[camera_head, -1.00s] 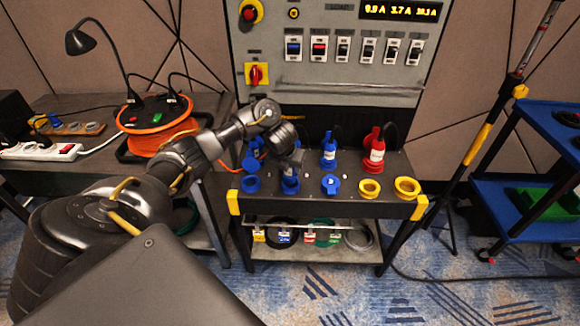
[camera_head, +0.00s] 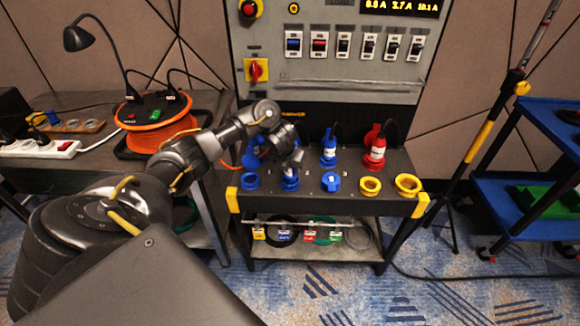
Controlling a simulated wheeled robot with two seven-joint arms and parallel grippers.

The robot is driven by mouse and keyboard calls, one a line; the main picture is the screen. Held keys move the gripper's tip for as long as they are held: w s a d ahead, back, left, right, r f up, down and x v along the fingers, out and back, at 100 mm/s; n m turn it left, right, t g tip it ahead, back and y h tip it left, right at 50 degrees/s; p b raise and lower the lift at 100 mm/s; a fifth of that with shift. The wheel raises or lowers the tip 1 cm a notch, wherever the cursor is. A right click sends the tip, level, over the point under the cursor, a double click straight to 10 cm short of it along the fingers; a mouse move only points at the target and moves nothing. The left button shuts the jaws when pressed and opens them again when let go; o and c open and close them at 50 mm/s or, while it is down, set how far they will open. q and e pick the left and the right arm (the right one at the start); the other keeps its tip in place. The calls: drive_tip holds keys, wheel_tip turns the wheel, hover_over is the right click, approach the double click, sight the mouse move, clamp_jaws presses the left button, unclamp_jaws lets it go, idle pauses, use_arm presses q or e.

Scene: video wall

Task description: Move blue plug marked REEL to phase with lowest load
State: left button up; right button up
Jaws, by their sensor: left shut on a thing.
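My left gripper (camera_head: 292,160) reaches over the front bench and is shut on a blue plug (camera_head: 290,180) at the second position of the front row. Its fingers hide the plug's top, and I cannot read its label or tell whether it is seated. Another blue plug (camera_head: 328,152) stands upright behind, with a white label too small to read. More blue (camera_head: 251,156) shows partly behind my gripper. A red plug (camera_head: 375,150) stands to the right. The load display (camera_head: 400,8) shows three amp readings; the middle one, about 3.7 A, looks lowest. My right gripper is not in view.
The bench front holds a blue socket (camera_head: 249,182), a blue capped socket (camera_head: 331,182) and yellow sockets (camera_head: 370,187). A switch panel (camera_head: 345,70) rises behind. An orange cable reel (camera_head: 160,125) stands left; a blue cart (camera_head: 525,200) stands right.

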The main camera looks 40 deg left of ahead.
use_arm(q)
drive_tip(key=shift+f, duration=0.3)
drive_tip(key=shift+f+b, duration=0.45)
drive_tip(key=shift+b, duration=0.1)
drive_tip(key=o, duration=1.6)
drive_tip(key=shift+c, duration=0.2)
drive_tip(key=shift+r, duration=0.1)
drive_tip(key=shift+r+p, duration=2.85)
drive_tip(key=shift+r, duration=0.1)
